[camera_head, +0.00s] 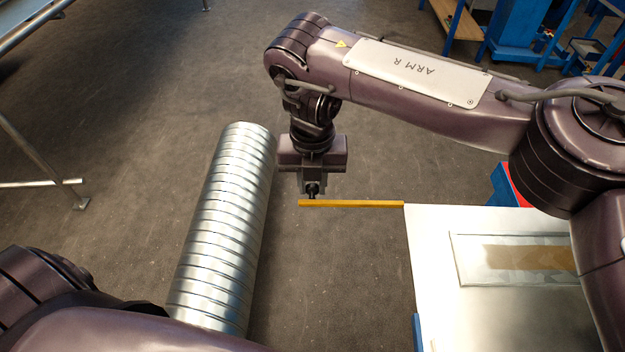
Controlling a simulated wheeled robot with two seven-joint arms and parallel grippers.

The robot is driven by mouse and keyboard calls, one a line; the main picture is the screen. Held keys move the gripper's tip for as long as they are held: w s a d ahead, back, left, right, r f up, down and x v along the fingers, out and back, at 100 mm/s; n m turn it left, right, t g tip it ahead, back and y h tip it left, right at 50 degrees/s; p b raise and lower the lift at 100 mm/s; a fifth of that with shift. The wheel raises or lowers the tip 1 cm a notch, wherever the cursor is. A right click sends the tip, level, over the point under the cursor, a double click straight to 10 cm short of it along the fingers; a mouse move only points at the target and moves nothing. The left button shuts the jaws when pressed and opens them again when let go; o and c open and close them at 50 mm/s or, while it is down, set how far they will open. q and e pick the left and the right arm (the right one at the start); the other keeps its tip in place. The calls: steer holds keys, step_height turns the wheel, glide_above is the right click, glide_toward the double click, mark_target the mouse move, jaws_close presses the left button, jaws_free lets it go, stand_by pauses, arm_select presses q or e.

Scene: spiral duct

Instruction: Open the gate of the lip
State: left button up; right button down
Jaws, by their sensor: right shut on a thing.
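A thin yellow bar (355,204), which looks like the gate, runs level from the far left corner of the white table (428,270) out to the left over the floor. My right gripper (311,194) points down at the bar's free left end and is shut on it. The fingertips are small and dark here, so the exact hold is hard to see. My left gripper is out of view; only part of my left arm shows at the bottom left.
A long ribbed metal spiral duct (222,230) lies left of my right gripper. A framed panel with a brown strip (530,257) lies on the white table. Metal rails (40,155) stand at the left, and blue workshop equipment (520,30) at the back right. Bare floor lies between duct and table.

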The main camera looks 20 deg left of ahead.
steer(key=shift+w+a+m, duration=0.1)
steer(key=shift+w+m, duration=0.2)
steer(key=shift+w, duration=0.1)
steer(key=c, duration=1.3)
jaws_free()
steer(key=shift+o, duration=0.2)
step_height(320, 180, up, 8)
steer(key=shift+b, duration=0.45)
steer(key=shift+s+f, duration=0.1)
steer(key=shift+f, duration=0.05)
